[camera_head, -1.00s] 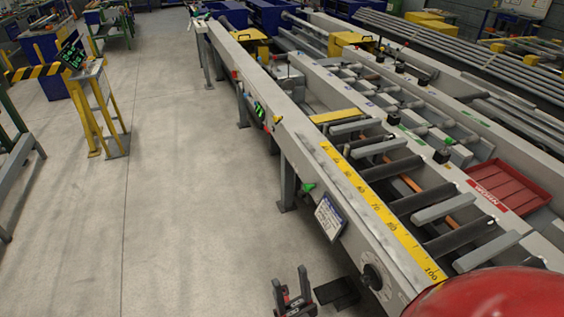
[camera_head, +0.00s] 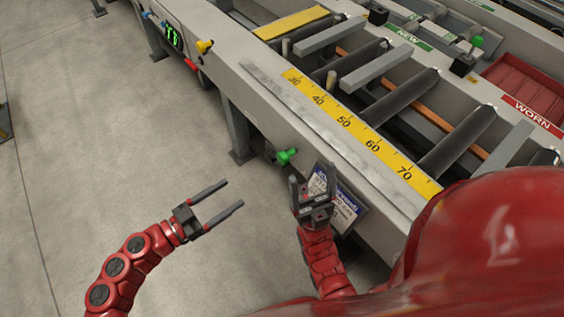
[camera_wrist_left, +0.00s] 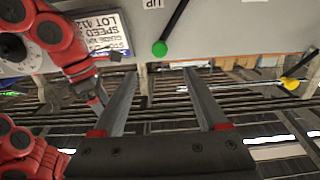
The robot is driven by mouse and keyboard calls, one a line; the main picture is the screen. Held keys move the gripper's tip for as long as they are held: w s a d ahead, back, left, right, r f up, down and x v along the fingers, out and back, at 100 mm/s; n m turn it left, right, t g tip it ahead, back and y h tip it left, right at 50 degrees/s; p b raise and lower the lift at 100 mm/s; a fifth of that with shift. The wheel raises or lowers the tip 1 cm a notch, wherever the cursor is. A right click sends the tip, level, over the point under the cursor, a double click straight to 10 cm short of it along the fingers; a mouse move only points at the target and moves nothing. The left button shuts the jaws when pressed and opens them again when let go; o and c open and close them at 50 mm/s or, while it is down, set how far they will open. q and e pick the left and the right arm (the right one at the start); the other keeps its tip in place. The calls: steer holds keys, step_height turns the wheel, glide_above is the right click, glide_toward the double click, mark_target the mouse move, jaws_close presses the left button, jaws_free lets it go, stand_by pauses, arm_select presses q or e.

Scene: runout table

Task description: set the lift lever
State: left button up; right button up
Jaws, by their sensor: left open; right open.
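A lever with a green ball knob (camera_head: 287,156) sticks out from the side of the table. In the left wrist view its green knob (camera_wrist_left: 159,48) is on a black rod near a label (camera_wrist_left: 153,3) reading "UP". My left gripper (camera_head: 233,194) is open and empty, apart from the knob, to its lower left in the head view. In the left wrist view the knob lies just beyond the gap between my left fingertips (camera_wrist_left: 160,73). My right gripper (camera_head: 313,172) is open, right of the knob, in front of a sign (camera_head: 345,207).
A yellow knob (camera_head: 205,47) projects further along the table side, also seen in the left wrist view (camera_wrist_left: 290,84). The runout table (camera_head: 330,140) carries a yellow scale (camera_head: 360,135) and rollers. A red tray (camera_head: 525,85) is beyond.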

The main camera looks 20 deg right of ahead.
mark_target(280, 160)
arm_select(q)
steer(key=b+x, duration=0.1)
steer(key=x, duration=1.5)
steer(key=shift+d+r, duration=0.1)
steer(key=shift+r, duration=0.05)
jaws_close()
stand_by(0.7)
